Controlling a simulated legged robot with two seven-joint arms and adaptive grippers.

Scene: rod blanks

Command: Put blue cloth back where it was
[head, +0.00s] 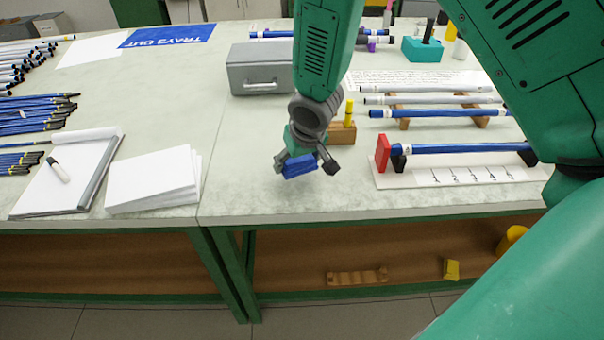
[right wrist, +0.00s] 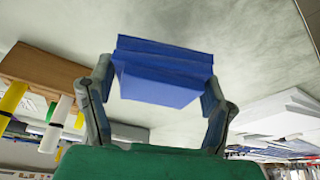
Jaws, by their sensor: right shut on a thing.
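The blue cloth (head: 299,166) is a folded, block-like piece. My right gripper (head: 305,160) is shut on it, with one finger at each side. In the right wrist view the cloth (right wrist: 165,72) spans between the two fingers, with the pale table top behind it. In the head view it is over the front part of the right table (head: 255,190), left of the white rod stand. It looks a little above the surface, but the exact gap is hard to tell. My left gripper is not in view.
A wooden block with a yellow marker (head: 349,113) stands just behind my right gripper. A grey box (head: 255,70) is behind to the left. A rod stand with a red end stop (head: 383,154) is to the right. A paper stack (head: 152,182) lies left. The table front is clear.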

